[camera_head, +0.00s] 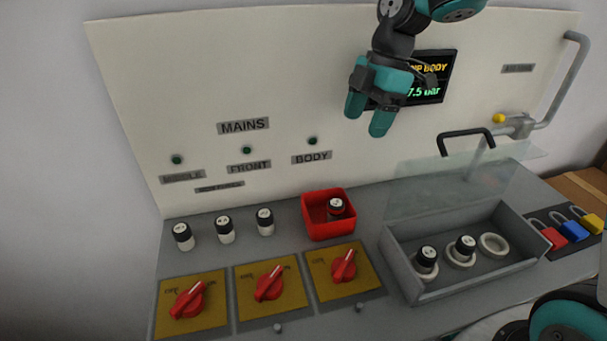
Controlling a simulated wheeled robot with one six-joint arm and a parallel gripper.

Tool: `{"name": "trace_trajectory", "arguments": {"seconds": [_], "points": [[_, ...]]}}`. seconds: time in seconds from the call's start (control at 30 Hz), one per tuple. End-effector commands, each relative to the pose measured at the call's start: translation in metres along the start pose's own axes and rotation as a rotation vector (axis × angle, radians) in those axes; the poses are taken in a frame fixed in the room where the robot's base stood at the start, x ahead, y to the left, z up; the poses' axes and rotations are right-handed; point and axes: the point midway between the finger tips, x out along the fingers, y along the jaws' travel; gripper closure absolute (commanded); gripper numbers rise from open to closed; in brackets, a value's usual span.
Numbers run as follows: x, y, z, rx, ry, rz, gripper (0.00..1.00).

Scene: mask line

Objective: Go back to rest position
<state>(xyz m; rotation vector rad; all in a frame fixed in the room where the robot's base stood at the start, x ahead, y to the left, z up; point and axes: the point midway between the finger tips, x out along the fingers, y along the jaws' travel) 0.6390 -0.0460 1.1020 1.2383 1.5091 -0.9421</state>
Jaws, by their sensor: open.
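My gripper (369,117) hangs at the upper middle in the head view, in front of the cream back panel (330,60). Its two teal fingers point down and stand apart, with nothing between them. It is above the console and partly covers the dark display (431,75), which shows yellow and green text including "BODY". The red box (310,228) sits below it on the console and holds one black-and-white cylinder (336,208).
Three black-and-white cylinders (224,230) stand at left, behind three red rotary switches (268,285) on yellow plates. A grey tray (440,285) with its clear lid (430,180) raised holds two more cylinders and an empty ring. Padlocks (573,230) and a pipe (570,80) are at right.

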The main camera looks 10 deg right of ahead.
Motion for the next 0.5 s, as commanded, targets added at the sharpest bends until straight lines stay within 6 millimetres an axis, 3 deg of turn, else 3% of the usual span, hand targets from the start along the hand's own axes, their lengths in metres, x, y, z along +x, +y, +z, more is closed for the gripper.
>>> {"name": "trace_trajectory", "arguments": {"seconds": [0.13,0.27,0.5], "points": [[0.000,-0.004,-0.005,0.021,0.001,0.002,0.32],[-0.002,-0.028,-0.033,0.158,0.010,0.013,0.32],[0.006,-0.125,-0.103,0.661,0.060,0.033,0.32]]}}
